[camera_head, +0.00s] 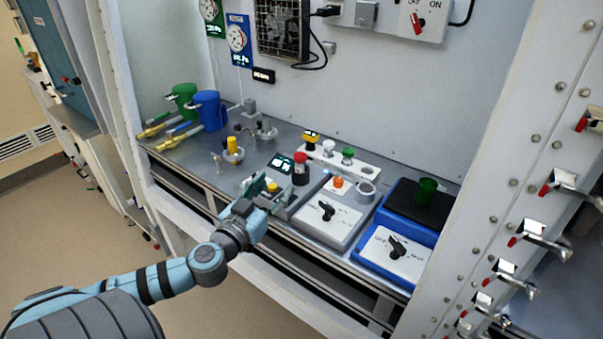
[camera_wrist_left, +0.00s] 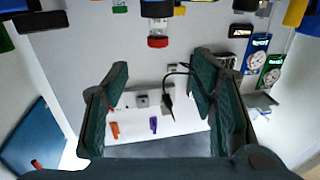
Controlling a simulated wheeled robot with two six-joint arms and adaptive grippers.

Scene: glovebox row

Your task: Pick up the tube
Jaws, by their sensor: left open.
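No single thing is clearly marked as the tube. A dark upright cylinder with a red top (camera_head: 300,169) stands on the grey bench just beyond my left gripper (camera_head: 268,195). A small green cup-like cylinder (camera_head: 427,190) stands on the black pad of a blue device at the right. My left gripper is open over the front of the bench, left of the grey dial device. In the left wrist view its two spread fingers (camera_wrist_left: 160,92) show with no object held between them. My right gripper is out of view.
A grey dial device (camera_head: 328,215) and a blue dial device (camera_head: 397,247) fill the bench's right front. A white holder (camera_head: 345,160) carries several coloured knobs. Green (camera_head: 184,102) and blue (camera_head: 209,110) vessels stand far left. A white frame post (camera_head: 510,190) bounds the right.

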